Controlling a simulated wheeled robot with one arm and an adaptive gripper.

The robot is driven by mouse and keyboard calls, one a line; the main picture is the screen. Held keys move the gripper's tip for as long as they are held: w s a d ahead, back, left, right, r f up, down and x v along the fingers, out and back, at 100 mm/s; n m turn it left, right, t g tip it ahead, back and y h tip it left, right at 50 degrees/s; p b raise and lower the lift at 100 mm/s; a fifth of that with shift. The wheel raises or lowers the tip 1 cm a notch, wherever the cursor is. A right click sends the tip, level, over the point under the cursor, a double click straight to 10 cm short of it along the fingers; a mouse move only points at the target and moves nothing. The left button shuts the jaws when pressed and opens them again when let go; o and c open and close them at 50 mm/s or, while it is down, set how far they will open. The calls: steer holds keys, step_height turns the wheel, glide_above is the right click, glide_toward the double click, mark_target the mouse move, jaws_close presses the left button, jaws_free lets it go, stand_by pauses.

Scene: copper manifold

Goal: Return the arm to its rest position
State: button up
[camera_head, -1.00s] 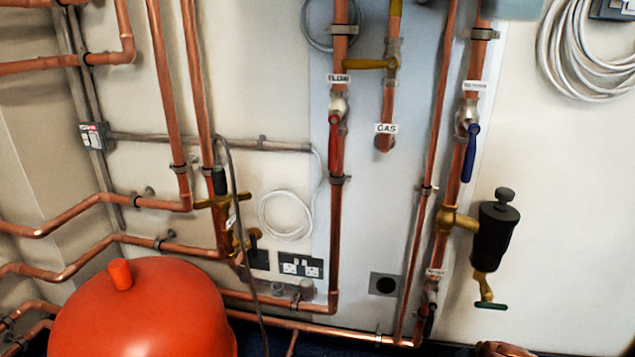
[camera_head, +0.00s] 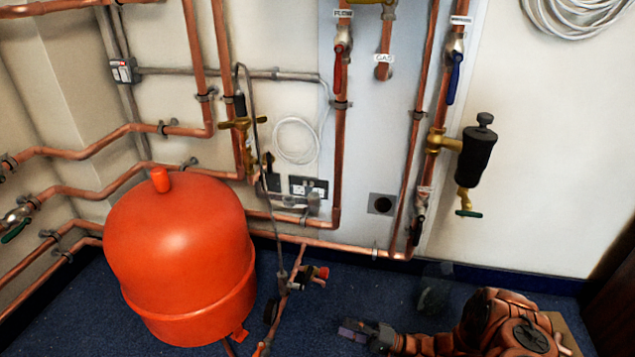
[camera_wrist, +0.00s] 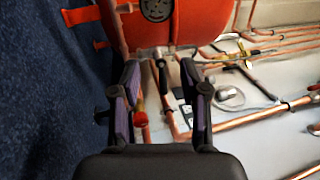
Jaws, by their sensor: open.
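My arm (camera_head: 495,325) shows at the bottom right of the head view, low over the blue floor. My gripper (camera_head: 362,331) is at its left end, pointing left, away from the wall pipes. In the wrist view my gripper (camera_wrist: 160,78) has its two dark fingers spread apart, with nothing held between them. Beyond the fingers, the red vessel (camera_wrist: 190,22) and copper pipes show at a distance. No contact between the gripper and any pipe is visible.
The red vessel (camera_head: 180,255) stands on the floor at left. A pipe with a red-capped valve (camera_head: 318,273) stands between it and my gripper. A black cylinder filter (camera_head: 475,155) juts from the wall above my arm. Blue floor (camera_head: 390,285) is open around the gripper.

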steer(key=w+d+r+n+t+h+p, duration=0.1)
steer(key=w+d+r+t+h+p, duration=0.1)
steer(key=w+d+r+h+p, duration=0.55)
steer(key=w+d+r+n+t+h+p, duration=0.1)
steer(key=w+d+r+h+p, duration=0.35)
steer(key=w+r, duration=0.6)
steer(key=w+d+r+h+p, duration=0.1)
steer(key=d+r+h+p, duration=0.4)
steer(key=r, duration=0.8)
steer(key=d+r+h+p, duration=0.3)
steer(key=d+r+p, duration=0.3)
steer(key=r, duration=0.6)
steer(key=s+r+m+g+h+p, duration=0.1)
steer(key=s+r+g+h+p, duration=0.25)
steer(key=s+r+p, duration=1.1)
steer(key=s+a+r+g+y+p, duration=0.1)
steer(key=s+a+r+g+p, duration=0.1)
steer(key=s+a+r, duration=0.2)
steer(key=s+a+r+n+g+y+p, duration=0.1)
steer(key=s+a+r, duration=0.4)
steer(key=s+r, duration=0.6)
steer(key=s+a+r+n+g+y+p, duration=0.1)
steer(key=s+a+r+g+p, duration=0.2)
steer(key=s, duration=1.8)
step_height(320, 180, up, 5)
steer(key=shift+a+f+p, duration=0.15)
steer(key=shift+a+p, duration=0.3)
steer(key=shift+a, duration=0.45)
